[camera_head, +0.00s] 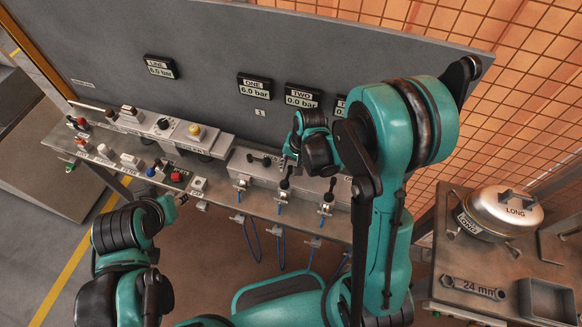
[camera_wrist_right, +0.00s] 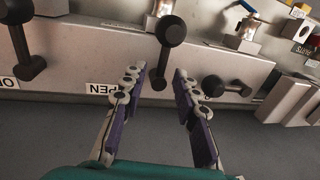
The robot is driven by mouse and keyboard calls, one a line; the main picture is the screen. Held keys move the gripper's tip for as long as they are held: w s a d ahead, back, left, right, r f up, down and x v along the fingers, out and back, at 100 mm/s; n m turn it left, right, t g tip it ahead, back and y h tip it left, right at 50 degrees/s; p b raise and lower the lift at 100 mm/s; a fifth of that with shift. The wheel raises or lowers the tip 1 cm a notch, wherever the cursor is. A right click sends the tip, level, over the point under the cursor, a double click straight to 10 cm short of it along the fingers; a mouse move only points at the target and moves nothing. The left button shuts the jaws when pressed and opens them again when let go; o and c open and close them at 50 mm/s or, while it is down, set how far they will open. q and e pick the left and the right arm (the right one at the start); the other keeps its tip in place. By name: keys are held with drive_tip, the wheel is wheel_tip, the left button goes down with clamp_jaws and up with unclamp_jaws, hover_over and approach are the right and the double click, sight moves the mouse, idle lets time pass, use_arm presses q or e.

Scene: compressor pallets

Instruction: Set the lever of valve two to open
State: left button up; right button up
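Valve two's lever (camera_head: 285,184), dark with a round knob, is the middle of three levers on the grey valve box and stands up. In the right wrist view the lever (camera_wrist_right: 172,32) lies between and just beyond the fingertips of my right gripper (camera_wrist_right: 157,73). That gripper is open, with a gap on both sides of the lever; I see no contact. In the head view the right gripper (camera_head: 292,152) is above the box, partly hidden by its own wrist. Gauge TWO (camera_head: 302,97) reads 0.0 bar. My left gripper (camera_head: 170,202) is low at the left, its fingers unclear.
A neighbouring lever (camera_wrist_right: 226,86) lies sideways right of the fingers in the wrist view; another lever (camera_wrist_right: 22,52) stands left. Gauge ONE (camera_head: 254,86) reads 6.0 bar. Buttons and knobs crowd the left bench. A side table (camera_head: 445,292) holds a pot and wrench.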

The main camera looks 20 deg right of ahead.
clamp_jaws()
